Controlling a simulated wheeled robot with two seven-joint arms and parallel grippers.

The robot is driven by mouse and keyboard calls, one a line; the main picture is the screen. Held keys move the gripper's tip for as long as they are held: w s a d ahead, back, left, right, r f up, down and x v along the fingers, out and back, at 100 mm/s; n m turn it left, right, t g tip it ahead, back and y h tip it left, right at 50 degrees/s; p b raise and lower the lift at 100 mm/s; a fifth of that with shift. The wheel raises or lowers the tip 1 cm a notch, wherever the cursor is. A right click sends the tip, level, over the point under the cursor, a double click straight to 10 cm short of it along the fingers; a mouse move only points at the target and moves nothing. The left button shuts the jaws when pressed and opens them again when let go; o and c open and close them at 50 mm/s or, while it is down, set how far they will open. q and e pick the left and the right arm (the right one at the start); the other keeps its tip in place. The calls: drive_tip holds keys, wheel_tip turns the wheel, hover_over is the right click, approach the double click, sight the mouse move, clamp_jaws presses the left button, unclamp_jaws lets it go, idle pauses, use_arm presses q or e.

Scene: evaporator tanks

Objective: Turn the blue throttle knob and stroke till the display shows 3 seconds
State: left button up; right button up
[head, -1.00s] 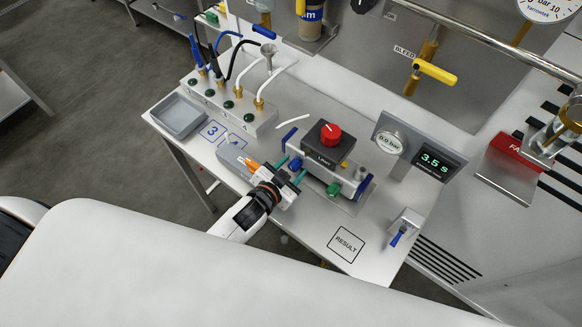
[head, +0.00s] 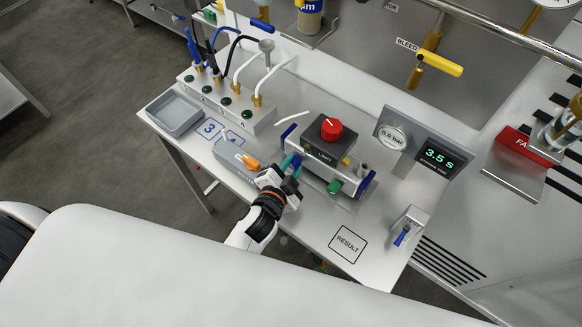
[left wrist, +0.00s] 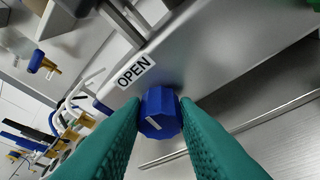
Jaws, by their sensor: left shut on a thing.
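The blue throttle knob (left wrist: 160,113) has a white pointer line and sits on a grey metal block beside an OPEN label (left wrist: 137,71). In the left wrist view my left gripper (left wrist: 160,126) has its teal fingers closed on its two sides. In the head view the left gripper (head: 288,168) is at the near-left side of the cylinder unit (head: 318,172), and the knob is mostly hidden there. The display (head: 438,157) reads 3.5 s in green. My right gripper is not in view.
A pressure gauge (head: 393,137) stands beside the display. A grey tray (head: 174,115) and a valve block (head: 228,105) are at the left. The table near the RESULT square (head: 348,244) is clear.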

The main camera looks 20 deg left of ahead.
use_arm(q)
drive_tip(key=o, duration=1)
drive_tip(key=b+v, duration=0.2)
drive_tip(key=v, duration=0.8)
drive_tip(key=shift+s, duration=0.4)
drive_tip(key=shift+s+a+r, duration=0.1)
drive_tip(key=shift+s+r, duration=0.15)
drive_tip(key=shift+s, duration=0.35)
